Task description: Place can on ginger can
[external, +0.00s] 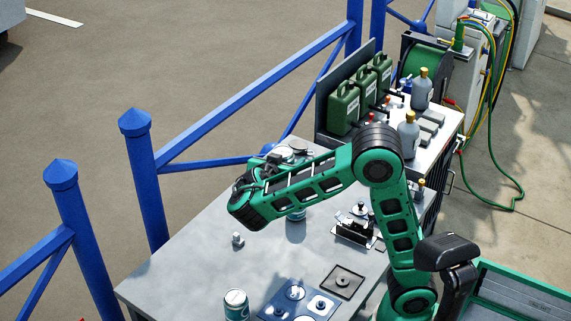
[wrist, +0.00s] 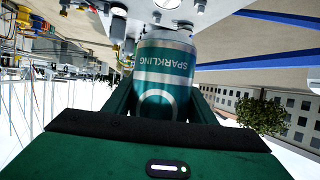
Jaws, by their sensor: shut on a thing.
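A teal and silver can (wrist: 165,75) marked SPARKLING sits between the two fingers of my gripper (wrist: 165,100) in the wrist view, its lettering upside down there. The gripper is shut on it. In the external view, my forearm hides the gripper. Part of a can (external: 296,215) shows just below the forearm; I cannot tell for sure that it is the held one. Another teal and white can (external: 236,304) stands upright near the table's front edge, well apart from the arm. Its label is too small to read, so I cannot tell whether it is the ginger can.
A blue tray (external: 270,312) with small parts lies right of the standing can, by a dark square plate (external: 342,282). A small metal piece (external: 238,240) stands on the grey table (external: 190,265). Green jerrycans (external: 343,108) and bottles stand at the back. Blue rails (external: 150,185) run along the left.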

